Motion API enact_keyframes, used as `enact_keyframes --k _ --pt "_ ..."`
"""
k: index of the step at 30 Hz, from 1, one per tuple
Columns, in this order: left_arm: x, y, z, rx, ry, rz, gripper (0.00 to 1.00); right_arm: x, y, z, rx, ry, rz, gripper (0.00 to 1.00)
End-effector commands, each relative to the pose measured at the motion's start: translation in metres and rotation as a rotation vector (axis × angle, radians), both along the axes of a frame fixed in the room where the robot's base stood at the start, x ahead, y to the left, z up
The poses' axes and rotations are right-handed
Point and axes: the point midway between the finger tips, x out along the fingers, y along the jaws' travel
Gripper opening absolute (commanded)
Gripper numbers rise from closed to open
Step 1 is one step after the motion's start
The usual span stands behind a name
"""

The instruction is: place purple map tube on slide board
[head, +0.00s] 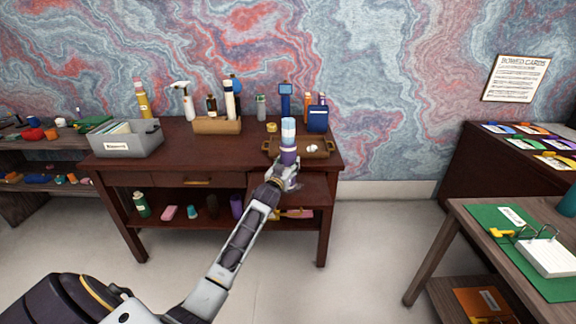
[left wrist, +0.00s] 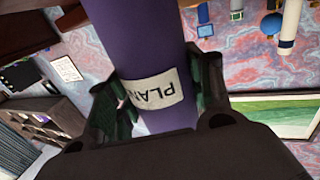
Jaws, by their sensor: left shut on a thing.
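My left gripper (head: 287,174) is shut on the purple map tube (head: 288,156), in front of the desk's right part. In the left wrist view the tube (left wrist: 135,35) fills the middle, with a white label reading "PLAN" between the dark fingers (left wrist: 155,100). In the head view the tube looks roughly upright; its lower end is hidden by the gripper. A pale blue and white piece shows directly above the purple part; I cannot tell if it belongs to the tube. The slide board (head: 312,189) sticks out below the desk top at the right, partly behind my gripper. My right gripper is not in view.
A brown tray (head: 318,150) with a small white item lies on the desk top behind the tube. A grey box (head: 127,141), a wooden holder (head: 217,126) and several bottles stand along the desk. The lower shelf holds several items, including a purple one (head: 236,206).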

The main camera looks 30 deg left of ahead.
Motion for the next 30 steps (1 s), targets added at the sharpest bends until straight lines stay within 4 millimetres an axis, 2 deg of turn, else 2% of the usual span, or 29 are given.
enact_keyframes --k 11,12,16,30 --pt "0.000 0.000 -0.002 0.000 -0.001 0.000 0.27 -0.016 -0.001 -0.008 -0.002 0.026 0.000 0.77" --pt "0.000 0.000 -0.002 0.000 0.001 0.000 0.56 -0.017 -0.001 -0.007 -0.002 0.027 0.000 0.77" --pt "0.000 0.000 -0.002 0.000 0.001 0.000 0.73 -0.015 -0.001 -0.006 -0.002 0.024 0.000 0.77" --pt "0.000 0.000 0.002 0.001 0.000 0.000 0.73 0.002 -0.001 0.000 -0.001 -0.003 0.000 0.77"
